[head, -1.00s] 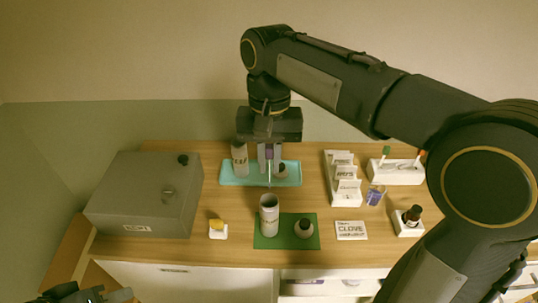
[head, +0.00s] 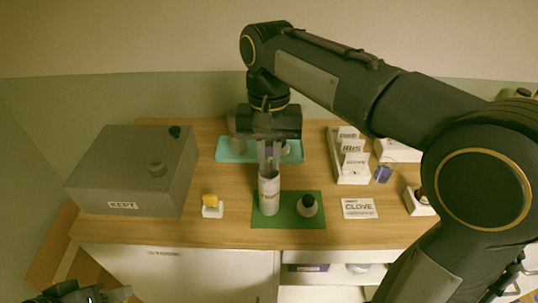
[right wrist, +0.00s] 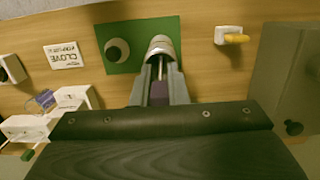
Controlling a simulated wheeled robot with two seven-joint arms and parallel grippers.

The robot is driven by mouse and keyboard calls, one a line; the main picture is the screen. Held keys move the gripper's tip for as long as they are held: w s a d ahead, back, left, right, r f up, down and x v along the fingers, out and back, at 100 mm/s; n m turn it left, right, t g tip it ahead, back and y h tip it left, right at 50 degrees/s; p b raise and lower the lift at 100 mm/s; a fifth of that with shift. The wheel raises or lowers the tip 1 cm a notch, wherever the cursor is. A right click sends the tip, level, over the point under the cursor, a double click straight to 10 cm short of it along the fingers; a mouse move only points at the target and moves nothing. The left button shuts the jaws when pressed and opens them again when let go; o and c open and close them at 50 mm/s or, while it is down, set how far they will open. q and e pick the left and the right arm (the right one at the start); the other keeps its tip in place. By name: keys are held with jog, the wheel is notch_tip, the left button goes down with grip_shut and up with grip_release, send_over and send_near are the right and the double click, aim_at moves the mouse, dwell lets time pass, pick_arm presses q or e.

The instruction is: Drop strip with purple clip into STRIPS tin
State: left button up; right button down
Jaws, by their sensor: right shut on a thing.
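My right gripper (head: 268,160) points down over the white tin (head: 269,198) on the green mat. It is shut on the strip with the purple clip. In the right wrist view the purple clip (right wrist: 158,92) sits between the fingers, and the pale strip (right wrist: 160,66) runs toward the mouth of the tin (right wrist: 161,46). I cannot tell whether its lower end is inside the mouth. The tin is upright and its lettering is too small to read surely. My left gripper (head: 118,294) is at the bottom left, away from the counter; its jaws are unclear.
A round dark-topped bottle (head: 307,205) stands beside the tin on the green mat (head: 288,222). A teal tray (head: 228,155) is behind. A grey KEPT box (head: 125,180) stands left, a yellow-topped white holder (head: 212,207) nearer. A CLOVE card (head: 359,208) and card rack (head: 350,172) are right.

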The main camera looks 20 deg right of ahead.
jog(key=c, duration=1.3)
grip_release()
jog(key=shift+c, duration=0.2)
jog(key=shift+w+d+r+p, duration=0.2)
jog(key=shift+w+p, duration=0.25)
jog(key=shift+p, duration=0.15)
jog(key=shift+w+f, duration=0.15)
jog(key=shift+f, duration=0.1)
